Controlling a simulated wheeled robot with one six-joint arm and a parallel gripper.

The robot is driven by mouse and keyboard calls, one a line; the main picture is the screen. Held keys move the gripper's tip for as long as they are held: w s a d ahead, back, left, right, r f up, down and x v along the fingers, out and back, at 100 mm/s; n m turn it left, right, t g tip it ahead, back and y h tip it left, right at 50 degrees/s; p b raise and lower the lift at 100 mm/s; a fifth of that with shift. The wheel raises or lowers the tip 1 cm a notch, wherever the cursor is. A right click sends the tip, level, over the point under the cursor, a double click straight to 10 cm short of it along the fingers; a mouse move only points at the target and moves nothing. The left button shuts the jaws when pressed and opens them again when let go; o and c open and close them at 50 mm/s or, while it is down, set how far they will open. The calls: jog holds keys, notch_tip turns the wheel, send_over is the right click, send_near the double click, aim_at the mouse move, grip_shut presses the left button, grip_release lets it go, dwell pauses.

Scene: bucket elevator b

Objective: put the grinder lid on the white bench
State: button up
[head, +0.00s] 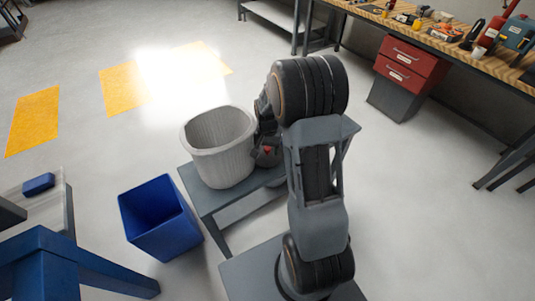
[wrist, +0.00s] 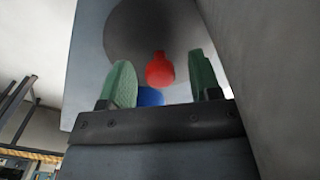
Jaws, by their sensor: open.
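The grinder lid is a dark grey round piece (wrist: 130,35) with a red knob (wrist: 160,70). In the wrist view the knob stands between the green fingertips of my gripper (wrist: 160,82), with space visible on both sides. My gripper is open; nothing is clamped. In the head view the red knob (head: 267,150) shows small beside the ribbed bucket, on the grey table (head: 208,197); my arm hides most of the lid and gripper. A pale-topped bench (head: 52,222), likely the white bench, is at the left edge, partly cut off, with a blue block (head: 39,184) on it.
The large light bucket (head: 218,150) stands just left of my gripper; its wall (wrist: 265,60) fills the wrist view's right side. A blue bin (head: 160,215) is on the floor between grey table and pale bench. A blue frame (head: 75,262) stands in front of the bench.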

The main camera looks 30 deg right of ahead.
jog(key=shift+f, duration=0.2)
jog(key=shift+c, duration=0.4)
grip_shut()
jog(key=shift+r, duration=0.15)
